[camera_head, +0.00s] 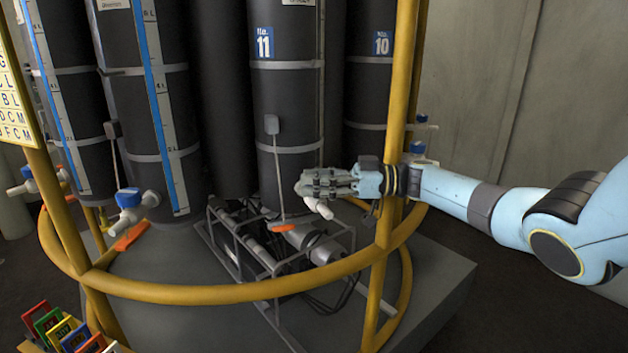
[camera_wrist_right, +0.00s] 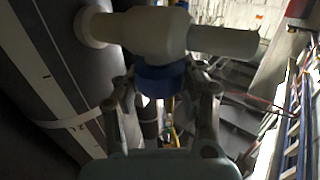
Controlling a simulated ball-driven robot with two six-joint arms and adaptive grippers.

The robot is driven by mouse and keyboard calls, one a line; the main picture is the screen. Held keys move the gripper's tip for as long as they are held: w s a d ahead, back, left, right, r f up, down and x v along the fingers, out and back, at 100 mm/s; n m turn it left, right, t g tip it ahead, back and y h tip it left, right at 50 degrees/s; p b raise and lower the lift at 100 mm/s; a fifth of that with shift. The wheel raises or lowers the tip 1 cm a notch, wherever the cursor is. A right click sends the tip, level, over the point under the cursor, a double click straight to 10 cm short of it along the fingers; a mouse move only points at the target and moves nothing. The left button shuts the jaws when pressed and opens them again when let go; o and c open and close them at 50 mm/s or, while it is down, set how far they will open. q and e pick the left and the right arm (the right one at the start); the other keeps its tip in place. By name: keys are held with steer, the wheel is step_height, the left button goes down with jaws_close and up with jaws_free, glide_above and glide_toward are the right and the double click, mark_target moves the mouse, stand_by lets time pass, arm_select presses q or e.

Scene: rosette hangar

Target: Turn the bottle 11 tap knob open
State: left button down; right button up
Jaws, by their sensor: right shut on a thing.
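Bottle 11 (camera_head: 286,100) is a tall dark cylinder with a blue number label. My right gripper (camera_head: 318,184) is at the lower right of this bottle in the head view. A white tap spout (camera_head: 324,210) shows just below its fingers. In the right wrist view the white tap body (camera_wrist_right: 155,32) lies across the top, joined to the bottle. Its blue knob (camera_wrist_right: 163,80) sits between the fingers of my right gripper (camera_wrist_right: 165,92), which is shut on it. The gripper hides the knob in the head view. My left gripper is not in view.
A yellow rail (camera_head: 250,291) curves in front of the bottles, and a yellow post (camera_head: 397,110) stands beside my right forearm. Another tap with a blue knob (camera_head: 129,198) is at left. A metal frame with cylinders (camera_head: 275,250) stands below. Colored tags (camera_head: 62,333) sit at lower left.

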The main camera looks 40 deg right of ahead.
steer(key=shift+d, duration=0.1)
steer(key=o, duration=1.2)
steer(key=shift+s+d, duration=0.1)
steer(key=shift+d, duration=0.05)
steer(key=shift+o, duration=0.3)
steer(key=v, duration=1.1)
steer(key=shift+s+d, duration=0.25)
steer(key=shift+d, duration=0.05)
